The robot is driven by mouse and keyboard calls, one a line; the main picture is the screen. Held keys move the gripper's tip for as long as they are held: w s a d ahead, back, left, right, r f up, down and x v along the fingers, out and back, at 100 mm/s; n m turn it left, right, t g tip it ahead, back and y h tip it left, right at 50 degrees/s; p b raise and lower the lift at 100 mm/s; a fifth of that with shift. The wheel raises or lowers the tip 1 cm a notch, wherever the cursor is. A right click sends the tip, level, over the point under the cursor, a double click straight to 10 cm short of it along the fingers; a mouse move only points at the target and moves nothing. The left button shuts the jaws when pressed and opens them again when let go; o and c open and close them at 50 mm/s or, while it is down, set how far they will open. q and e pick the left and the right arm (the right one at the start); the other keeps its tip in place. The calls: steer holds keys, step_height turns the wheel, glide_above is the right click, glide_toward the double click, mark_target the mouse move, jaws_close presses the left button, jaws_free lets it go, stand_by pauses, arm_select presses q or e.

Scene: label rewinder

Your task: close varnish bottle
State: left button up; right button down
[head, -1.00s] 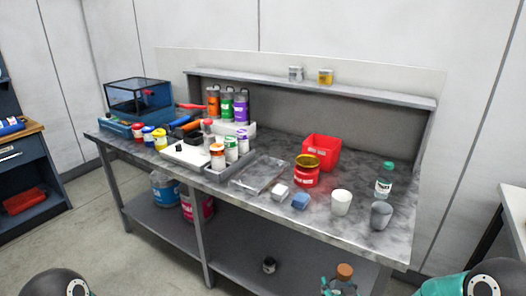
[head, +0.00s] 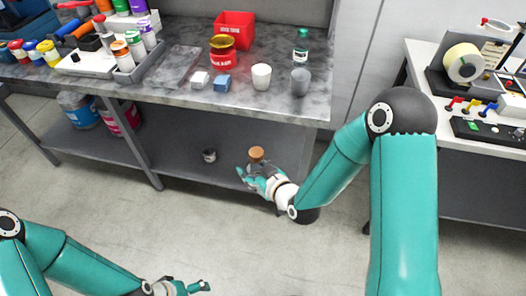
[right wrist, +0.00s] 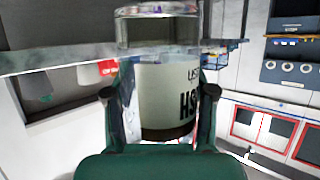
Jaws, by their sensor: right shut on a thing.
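My right gripper (head: 256,172) is shut on a bottle in front of the bench. In the head view only its round brown top (head: 257,154) shows clearly. In the right wrist view the bottle (right wrist: 165,90) stands between the fingers, with clear glass above, a pale label with dark letters and a dark brown band below. A bottle with a green top (head: 301,46) stands on the bench top at the right; I cannot tell which is the varnish bottle. My left gripper (head: 190,288) is low at the bottom edge, away from the bench; its opening is unclear.
The grey bench (head: 255,104) carries a white cup (head: 261,77), a grey cup (head: 300,82), a red can (head: 223,54) and a red bin (head: 236,30). A small dark jar (head: 209,155) stands on the lower shelf. A second table (head: 445,100) with equipment is at the right.

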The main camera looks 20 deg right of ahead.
steer(key=s+a+f+n+g+y, duration=0.1)
steer(key=s+a+n+y, duration=0.3)
steer(key=a, duration=0.5)
steer(key=shift+s+n+g+y, duration=0.4)
steer(key=shift+s+g+y, duration=0.1)
steer(key=shift+s+g, duration=0.25)
